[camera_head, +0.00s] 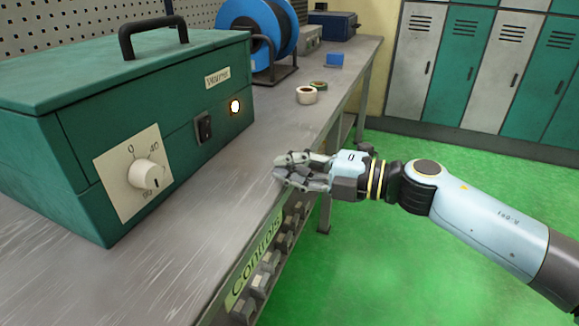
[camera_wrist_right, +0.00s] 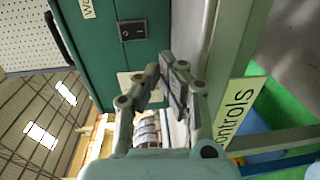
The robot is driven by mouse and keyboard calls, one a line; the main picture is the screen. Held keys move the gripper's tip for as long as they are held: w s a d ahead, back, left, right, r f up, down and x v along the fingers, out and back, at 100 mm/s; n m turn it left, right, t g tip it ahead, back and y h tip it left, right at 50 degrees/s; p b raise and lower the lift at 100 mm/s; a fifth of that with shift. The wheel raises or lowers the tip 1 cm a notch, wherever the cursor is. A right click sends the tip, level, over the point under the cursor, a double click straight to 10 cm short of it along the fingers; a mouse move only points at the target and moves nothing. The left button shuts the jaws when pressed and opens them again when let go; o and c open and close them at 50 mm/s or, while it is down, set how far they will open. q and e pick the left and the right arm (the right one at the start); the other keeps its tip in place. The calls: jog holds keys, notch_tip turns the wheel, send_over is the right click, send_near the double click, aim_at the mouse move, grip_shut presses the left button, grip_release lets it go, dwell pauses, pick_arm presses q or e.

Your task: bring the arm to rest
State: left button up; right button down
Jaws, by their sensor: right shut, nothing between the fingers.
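My right arm (camera_head: 490,215) comes in from the right in the head view. Its right gripper (camera_head: 281,170) is over the front edge of the grey workbench (camera_head: 200,235), pointing left towards the green box (camera_head: 60,155). The gripper is shut with nothing between its fingers, and it stands apart from the box. My left gripper is in neither view.
The box has a dial (camera_head: 143,173), a rocker switch (camera_head: 204,126) and a lit lamp (camera_head: 235,106). Tape rolls (camera_head: 306,95), a blue block (camera_head: 334,60) and a blue spool (camera_head: 240,25) stand farther back. Lockers (camera_head: 490,70) line the wall. The green floor (camera_head: 400,280) is clear.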

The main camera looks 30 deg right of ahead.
jog(key=d+r+m+t+h, duration=0.55)
jog(key=m+h, duration=0.25)
jog(key=m, duration=0.2)
jog(key=s+d+f+m+g+h, duration=0.35)
jog(key=d+m+h, duration=0.2)
jog(key=m, duration=0.25)
jog(key=s+a+f+m+g+y, duration=0.1)
jog(key=s+a+f+m+g, duration=0.2)
jog(key=s, duration=0.4)
jog(key=s+a+f+m+g, duration=0.1)
jog(key=s+a+f+g, duration=0.1)
jog(key=s+g, duration=0.4)
jog(key=s+a+f+m+g+y, duration=0.1)
jog(key=s+a+f+m+g, duration=0.2)
jog(key=s, duration=0.6)
notch_tip(320, 180, down, 25)
jog(key=s+d+g, duration=0.2)
jog(key=d, duration=0.1)
jog(key=s+f, duration=1.7)
jog(key=s, duration=0.1)
jog(key=shift+s+d+g, duration=0.3)
jog(key=shift+d+g, duration=0.1)
jog(key=shift+d, duration=0.05)
